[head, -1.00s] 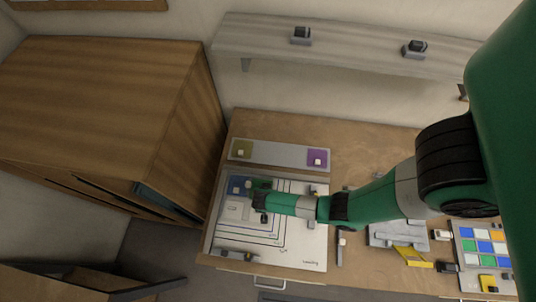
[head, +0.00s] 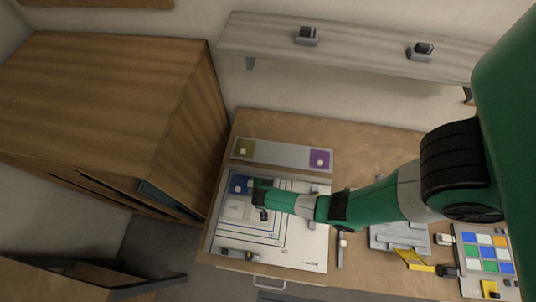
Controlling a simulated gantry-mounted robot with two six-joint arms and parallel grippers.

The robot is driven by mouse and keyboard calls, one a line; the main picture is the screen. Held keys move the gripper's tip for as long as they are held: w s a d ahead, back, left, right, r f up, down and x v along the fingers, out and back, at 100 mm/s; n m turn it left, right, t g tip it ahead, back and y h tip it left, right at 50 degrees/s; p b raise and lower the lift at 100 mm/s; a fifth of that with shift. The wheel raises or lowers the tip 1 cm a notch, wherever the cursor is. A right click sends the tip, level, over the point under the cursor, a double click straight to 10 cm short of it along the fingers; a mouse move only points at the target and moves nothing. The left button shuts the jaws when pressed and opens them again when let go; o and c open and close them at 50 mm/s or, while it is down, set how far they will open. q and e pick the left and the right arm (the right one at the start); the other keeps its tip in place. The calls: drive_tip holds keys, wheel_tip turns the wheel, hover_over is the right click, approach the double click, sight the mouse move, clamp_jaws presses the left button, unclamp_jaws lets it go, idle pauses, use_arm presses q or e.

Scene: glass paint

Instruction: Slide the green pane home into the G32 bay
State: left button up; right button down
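My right arm reaches in from the right, and its gripper (head: 259,194) is low over the left part of a white board (head: 305,245) with nested dark outlines. The fingers are small and dark here, so I cannot tell whether they are open or shut, or hold anything. A blue pane (head: 238,184) with a pale knob lies at the board's upper left, beside the gripper. I cannot make out a separate green pane; the green at the gripper blends with my arm. The G32 label is too small to read. My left gripper is not in view.
A grey strip (head: 280,154) behind the board holds an olive pane (head: 244,148) and a purple pane (head: 319,159). A coloured-square panel (head: 488,252) and a grey fixture (head: 395,237) stand right. A wooden cabinet (head: 110,100) is left; a shelf (head: 350,45) hangs behind.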

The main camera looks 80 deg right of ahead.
drive_tip(key=shift+w+r+p, duration=0.1)
drive_tip(key=shift+w+p, duration=0.1)
drive_tip(key=shift+p, duration=0.25)
idle(0.5)
drive_tip(key=c, duration=0.6)
unclamp_jaws()
drive_tip(key=shift+d, duration=0.15)
wheel_tip(320, 180, up, 5)
drive_tip(key=p, duration=0.5)
drive_tip(key=shift+p, duration=0.3)
drive_tip(key=shift+r, duration=0.95)
